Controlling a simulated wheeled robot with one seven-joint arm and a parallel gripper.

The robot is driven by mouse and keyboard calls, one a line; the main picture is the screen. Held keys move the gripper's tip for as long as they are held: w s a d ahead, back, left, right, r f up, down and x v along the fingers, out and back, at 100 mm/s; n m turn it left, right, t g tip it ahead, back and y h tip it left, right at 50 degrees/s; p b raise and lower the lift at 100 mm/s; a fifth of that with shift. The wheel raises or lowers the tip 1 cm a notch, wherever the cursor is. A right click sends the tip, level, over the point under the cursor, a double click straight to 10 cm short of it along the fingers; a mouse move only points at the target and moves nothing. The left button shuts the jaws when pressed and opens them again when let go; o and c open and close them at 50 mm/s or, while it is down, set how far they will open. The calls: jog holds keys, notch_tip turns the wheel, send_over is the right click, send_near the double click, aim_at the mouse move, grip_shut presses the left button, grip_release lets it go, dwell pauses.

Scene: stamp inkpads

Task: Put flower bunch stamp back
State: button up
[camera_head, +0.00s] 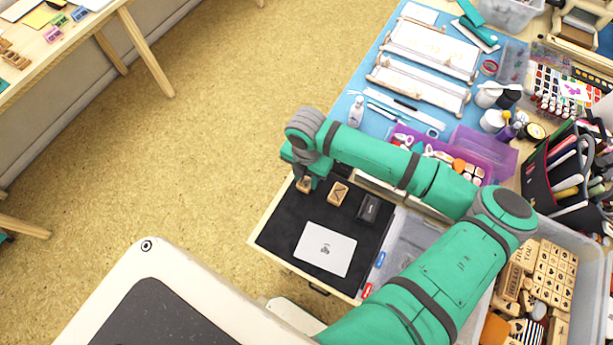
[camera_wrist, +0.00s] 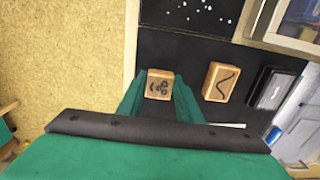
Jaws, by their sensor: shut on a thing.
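The flower bunch stamp (camera_wrist: 159,84) is a small wooden block with a dark flower-like mark on its top. In the wrist view it sits between the two fingers of my gripper (camera_wrist: 158,98), which is shut on it. In the head view the stamp (camera_head: 304,184) shows below my gripper (camera_head: 306,176), at the left back of a black-lined drawer or tray (camera_head: 277,240). I cannot tell whether the stamp touches the black surface. A second wooden stamp (camera_head: 338,193) with a curved line stands to its right.
A black inkpad (camera_head: 369,208) lies right of the second stamp. A white card (camera_head: 325,249) with a small dark print lies on the black surface. A clear bin (camera_head: 415,246) and a crate of wooden stamps (camera_head: 547,280) stand to the right.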

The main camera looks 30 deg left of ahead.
jog(key=o, duration=1)
jog(key=shift+o, duration=0.2)
